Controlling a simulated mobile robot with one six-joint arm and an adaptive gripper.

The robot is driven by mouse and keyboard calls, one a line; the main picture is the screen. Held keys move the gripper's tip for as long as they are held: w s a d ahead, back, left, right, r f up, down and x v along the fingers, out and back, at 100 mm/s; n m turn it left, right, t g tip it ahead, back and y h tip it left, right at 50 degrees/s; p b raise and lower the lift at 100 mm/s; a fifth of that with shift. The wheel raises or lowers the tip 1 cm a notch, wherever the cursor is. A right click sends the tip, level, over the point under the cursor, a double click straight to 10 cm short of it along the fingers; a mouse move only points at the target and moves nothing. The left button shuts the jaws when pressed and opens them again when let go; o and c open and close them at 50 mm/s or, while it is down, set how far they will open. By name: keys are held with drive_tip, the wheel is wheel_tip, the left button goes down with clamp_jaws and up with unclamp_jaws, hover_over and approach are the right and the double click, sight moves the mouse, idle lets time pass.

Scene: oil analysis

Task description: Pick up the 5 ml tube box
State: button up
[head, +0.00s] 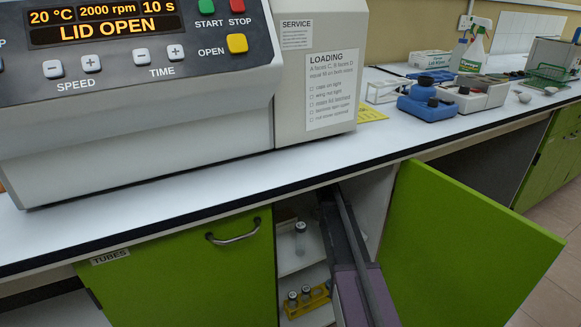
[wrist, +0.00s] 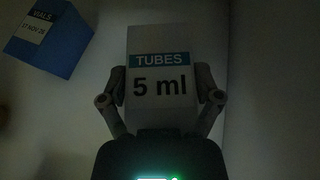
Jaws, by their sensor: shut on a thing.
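The 5 ml tube box (wrist: 160,62) is a pale box with a "TUBES 5 ml" label, in the middle of the wrist view. My gripper (wrist: 160,97) has a finger on each side of it and is shut on it. The box's lower part is hidden behind the gripper body. In the head view my arm reaches into the open cabinet under the counter, and the gripper and box are hidden there.
A blue box labelled "VIALS" (wrist: 50,38) stands left of the held box. The open green door (head: 465,250) is right of my arm. Capped tubes (head: 300,238) and a yellow rack (head: 307,301) are on the shelves at left. The counter (head: 250,175) is above.

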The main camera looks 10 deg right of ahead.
drive_tip(key=shift+r+p, duration=1.35)
drive_tip(key=shift+r, duration=0.05)
drive_tip(key=s+d+r+p, duration=0.1)
drive_tip(key=s+d, duration=0.1)
drive_tip(key=s, duration=0.5)
drive_tip(key=s+d+r+p, duration=0.1)
drive_tip(key=s+d, duration=0.1)
drive_tip(key=s, duration=0.6)
drive_tip(key=shift+s+d, duration=0.2)
drive_tip(key=shift+d, duration=0.15)
